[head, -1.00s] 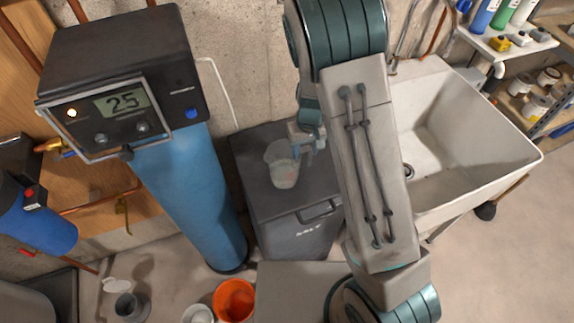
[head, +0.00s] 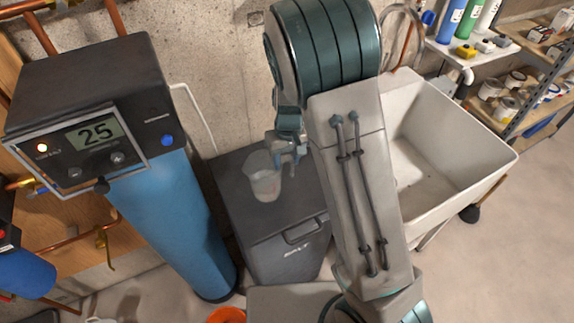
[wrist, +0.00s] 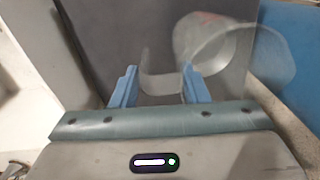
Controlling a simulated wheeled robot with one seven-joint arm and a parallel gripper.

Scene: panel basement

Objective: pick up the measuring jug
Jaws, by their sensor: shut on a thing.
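The measuring jug (head: 262,178) is clear and translucent. In the head view it shows over the dark lid of the salt bin (head: 232,196); I cannot tell whether its base still touches the lid. My gripper (head: 287,158) is at the jug's right side. In the wrist view the jug (wrist: 238,55) lies beyond the fingers, and its handle (wrist: 163,82) is between the two blue fingertips of my gripper (wrist: 160,84). The gripper is shut on the handle. Part of the gripper is hidden by my arm in the head view.
A blue water softener (head: 175,215) with a black control head stands left of the bin. A white utility sink (head: 440,150) stands to the right, with shelves (head: 530,75) beyond it. An orange bucket (head: 227,315) is at the bottom edge.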

